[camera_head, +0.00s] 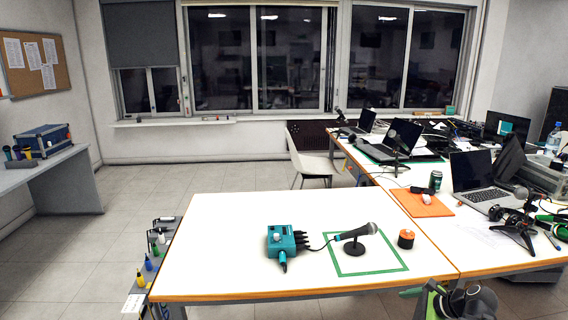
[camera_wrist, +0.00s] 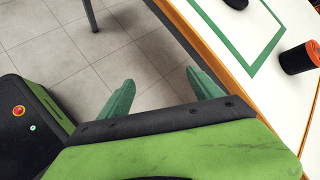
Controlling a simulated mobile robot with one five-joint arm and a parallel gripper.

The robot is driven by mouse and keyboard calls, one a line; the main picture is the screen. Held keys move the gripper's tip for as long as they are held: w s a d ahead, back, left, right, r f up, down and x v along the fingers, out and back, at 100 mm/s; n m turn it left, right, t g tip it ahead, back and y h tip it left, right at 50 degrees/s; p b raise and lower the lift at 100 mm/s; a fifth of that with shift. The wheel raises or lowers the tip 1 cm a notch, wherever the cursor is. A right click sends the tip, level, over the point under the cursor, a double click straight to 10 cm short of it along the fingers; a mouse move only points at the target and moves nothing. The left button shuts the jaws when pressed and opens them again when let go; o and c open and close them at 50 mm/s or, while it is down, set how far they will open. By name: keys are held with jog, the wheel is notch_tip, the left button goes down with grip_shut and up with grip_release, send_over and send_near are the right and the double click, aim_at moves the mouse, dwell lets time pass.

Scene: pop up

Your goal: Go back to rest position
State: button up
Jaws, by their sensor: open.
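My gripper (camera_wrist: 163,90) shows in the wrist view with its two green fingers wide apart and nothing between them. It hangs over the floor beside the table's orange edge. In the head view, part of my green and black arm shows at the bottom right, in front of the table's near edge; the fingers are hard to make out there.
The white table (camera_head: 215,225) holds a teal device (camera_head: 281,240), a microphone on a stand (camera_head: 355,234) inside a green taped square (camera_head: 337,266), and an orange and black cylinder (camera_head: 406,239). A desk (camera_head: 460,235) with laptops stands right. Open floor (camera_head: 90,240) lies left.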

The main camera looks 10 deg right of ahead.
jog(key=a+f+n+g+h, duration=0.2)
jog(key=a+f+n+g, duration=0.2)
jog(key=a+n, duration=0.9)
jog(key=a+f+n+g+h, duration=0.2)
jog(key=a+f+n+g, duration=0.15)
jog(key=a+n, duration=1)
notch_tip(320, 180, up, 20)
jog(key=a+m+p, duration=0.3)
jog(key=p, duration=1.6)
jog(key=shift+w+f, duration=0.15)
jog(key=shift+w, duration=0.2)
jog(key=shift+m+g, duration=0.25)
